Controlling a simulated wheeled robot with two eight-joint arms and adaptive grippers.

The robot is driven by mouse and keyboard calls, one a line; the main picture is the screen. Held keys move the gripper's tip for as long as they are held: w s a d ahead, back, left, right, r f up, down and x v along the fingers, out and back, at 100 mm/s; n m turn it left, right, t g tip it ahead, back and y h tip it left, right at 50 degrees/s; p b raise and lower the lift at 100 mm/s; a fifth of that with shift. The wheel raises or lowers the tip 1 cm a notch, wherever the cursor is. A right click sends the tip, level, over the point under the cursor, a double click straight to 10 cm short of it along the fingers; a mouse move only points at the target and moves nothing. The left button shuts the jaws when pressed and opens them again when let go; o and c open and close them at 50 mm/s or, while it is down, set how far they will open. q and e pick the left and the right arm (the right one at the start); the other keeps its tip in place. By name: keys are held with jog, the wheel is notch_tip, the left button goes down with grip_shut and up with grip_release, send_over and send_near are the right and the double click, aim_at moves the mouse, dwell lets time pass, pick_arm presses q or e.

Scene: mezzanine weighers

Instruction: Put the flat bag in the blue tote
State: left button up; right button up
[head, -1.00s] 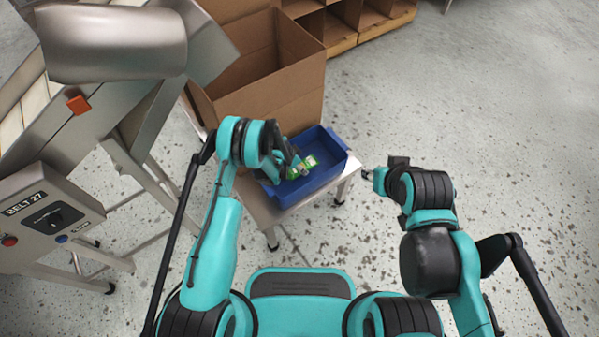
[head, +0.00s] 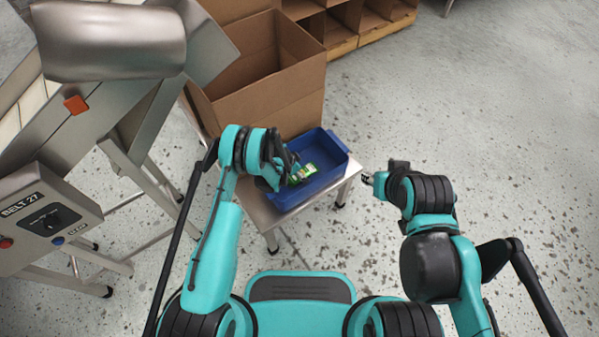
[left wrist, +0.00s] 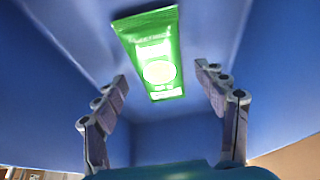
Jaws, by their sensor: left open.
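The flat bag (head: 305,173) is green with a pale label and lies inside the blue tote (head: 333,172). The left wrist view shows the bag (left wrist: 157,60) against the tote's blue inside (left wrist: 225,40), beyond my fingers and apart from them. My left gripper (head: 290,170) is over the left part of the tote and hides part of the bag in the head view. In the left wrist view my left gripper (left wrist: 162,95) is open with nothing between its fingers. My right gripper (head: 366,178) is outside the tote, to its right; its fingers are too small to read.
The tote stands on a metal stand (head: 262,212). A large open cardboard box (head: 265,100) is right behind it. A metal conveyor machine with a control box (head: 45,215) is at the left. Wooden shelving (head: 340,38) is at the back. The floor at the right is clear.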

pick_arm(q)
jog(key=s+a+r+n+t+p, duration=0.1)
jog(key=s+a+r+n, duration=0.15)
jog(key=r, duration=1.05)
jog(key=s+a+r+n+y+p, duration=0.1)
jog(key=a+r, duration=0.3)
jog(key=r, duration=0.9)
jog(key=s+a+r+n+t+p, duration=0.1)
jog(key=s+a+r+p, duration=0.15)
jog(key=r, duration=0.95)
jog(key=s+a+r+n+t+y, duration=0.1)
jog(key=s+a+r+n+y, duration=0.2)
jog(key=s+r, duration=0.75)
jog(key=s+a+r+n, duration=0.1)
jog(key=s+a, duration=0.1)
jog(key=s, duration=0.3)
jog(key=s+a+n+t, duration=0.1)
jog(key=s+a+n, duration=0.1)
jog(key=s, duration=0.4)
jog(key=shift+s+a+r+b, duration=0.2)
jog(key=shift+s+r+b, duration=0.05)
jog(key=shift+r+b, duration=0.15)
